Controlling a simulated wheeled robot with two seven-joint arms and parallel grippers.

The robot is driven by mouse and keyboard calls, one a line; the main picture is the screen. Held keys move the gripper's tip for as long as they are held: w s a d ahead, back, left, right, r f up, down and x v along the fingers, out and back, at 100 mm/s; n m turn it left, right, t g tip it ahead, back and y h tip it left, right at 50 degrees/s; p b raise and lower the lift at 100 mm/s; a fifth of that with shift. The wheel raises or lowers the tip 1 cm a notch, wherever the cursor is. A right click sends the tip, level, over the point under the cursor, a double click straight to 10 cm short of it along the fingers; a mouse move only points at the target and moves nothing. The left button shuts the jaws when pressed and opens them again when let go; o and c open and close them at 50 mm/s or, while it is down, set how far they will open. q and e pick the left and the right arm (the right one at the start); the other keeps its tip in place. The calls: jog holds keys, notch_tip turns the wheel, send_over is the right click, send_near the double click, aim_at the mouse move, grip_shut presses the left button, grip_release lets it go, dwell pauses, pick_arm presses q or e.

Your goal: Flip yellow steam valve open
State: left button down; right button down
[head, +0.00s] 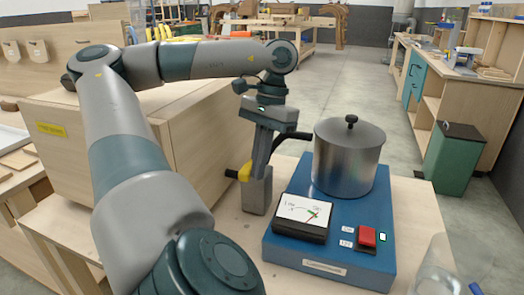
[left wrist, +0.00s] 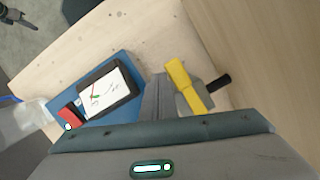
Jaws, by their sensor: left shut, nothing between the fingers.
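The yellow steam valve lever (head: 245,171) is on a grey valve block (head: 257,198) on the table, left of the blue steam unit (head: 330,240). In the left wrist view the yellow lever (left wrist: 183,84) lies slanted in front of the gripper, with a black pipe end (left wrist: 219,83) beside it. My left gripper (head: 260,170) points down just right of the lever, shut and empty. Whether it touches the lever I cannot tell. My right gripper is outside the head view; a small dark gripper-like shape (left wrist: 18,18) shows in the left wrist view's top left corner.
A steel pot (head: 347,160) with a lid stands on the blue unit, behind the gauge (head: 302,217) and the red switch (head: 367,236). A clear glass vessel (head: 437,268) stands at the right. A wooden cabinet (head: 190,125) stands close on the left.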

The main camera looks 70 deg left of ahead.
pick_arm(q)
jog(key=shift+s, duration=0.1)
pick_arm(e)
jog(key=shift+r, duration=0.25)
dwell(0.3)
